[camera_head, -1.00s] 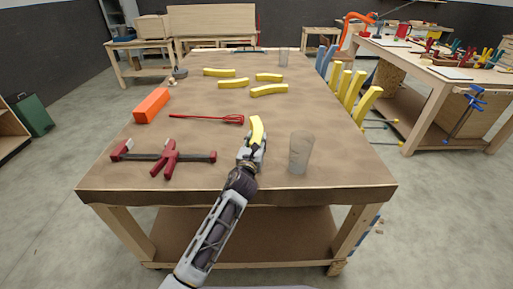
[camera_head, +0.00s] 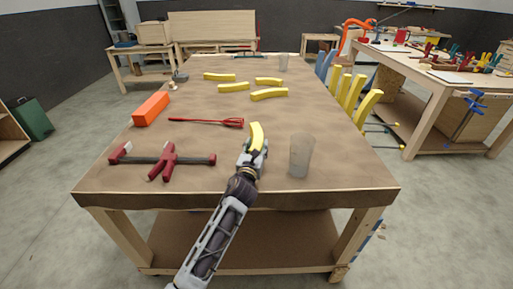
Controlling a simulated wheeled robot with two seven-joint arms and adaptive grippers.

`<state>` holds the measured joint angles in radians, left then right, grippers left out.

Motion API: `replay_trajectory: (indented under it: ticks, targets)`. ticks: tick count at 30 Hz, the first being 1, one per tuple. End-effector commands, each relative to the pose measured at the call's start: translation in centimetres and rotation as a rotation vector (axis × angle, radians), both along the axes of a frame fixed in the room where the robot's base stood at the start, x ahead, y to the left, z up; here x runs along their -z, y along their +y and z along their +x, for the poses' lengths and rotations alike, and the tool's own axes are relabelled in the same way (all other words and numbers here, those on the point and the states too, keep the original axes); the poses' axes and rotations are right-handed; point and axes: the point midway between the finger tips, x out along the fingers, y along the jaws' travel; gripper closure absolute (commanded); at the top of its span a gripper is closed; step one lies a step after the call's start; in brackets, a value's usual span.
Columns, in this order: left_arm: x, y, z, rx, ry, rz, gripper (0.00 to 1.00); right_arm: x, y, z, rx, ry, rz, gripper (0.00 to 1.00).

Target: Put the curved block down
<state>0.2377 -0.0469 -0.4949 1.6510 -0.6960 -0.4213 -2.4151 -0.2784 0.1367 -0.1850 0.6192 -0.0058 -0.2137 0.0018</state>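A yellow curved block (camera_head: 257,135) stands out from the fingers of my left gripper (camera_head: 252,152), near the front of the brown-topped table (camera_head: 225,188). The gripper appears shut on the block's lower end. I cannot tell whether the block touches the tabletop. Several more yellow curved blocks lie farther back on the table, one of them nearest the right side (camera_head: 269,94). My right gripper is not in view.
A clear cup (camera_head: 301,155) stands just right of my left gripper. A red clamp (camera_head: 163,160) lies to the left, with a red whisk-like tool (camera_head: 206,121) and an orange box (camera_head: 151,108) behind it. Yellow curved pieces (camera_head: 368,108) stand along the table's right edge.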

Motion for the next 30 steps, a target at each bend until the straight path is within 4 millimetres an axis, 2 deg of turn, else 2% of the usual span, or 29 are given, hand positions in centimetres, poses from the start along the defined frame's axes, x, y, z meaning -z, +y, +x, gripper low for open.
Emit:
replay_trajectory:
  ticks: [17,23,30]
  targets:
    - [-0.2,0.1,-0.3,0.0,-0.001,0.002,0.43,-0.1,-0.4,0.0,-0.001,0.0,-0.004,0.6]
    - [-0.1,0.5,-1.6,-0.001,0.001,0.002,0.43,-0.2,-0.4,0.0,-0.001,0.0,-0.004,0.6]
    - [-0.2,1.0,-4.0,-0.001,0.0,0.002,0.43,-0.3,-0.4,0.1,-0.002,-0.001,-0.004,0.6]
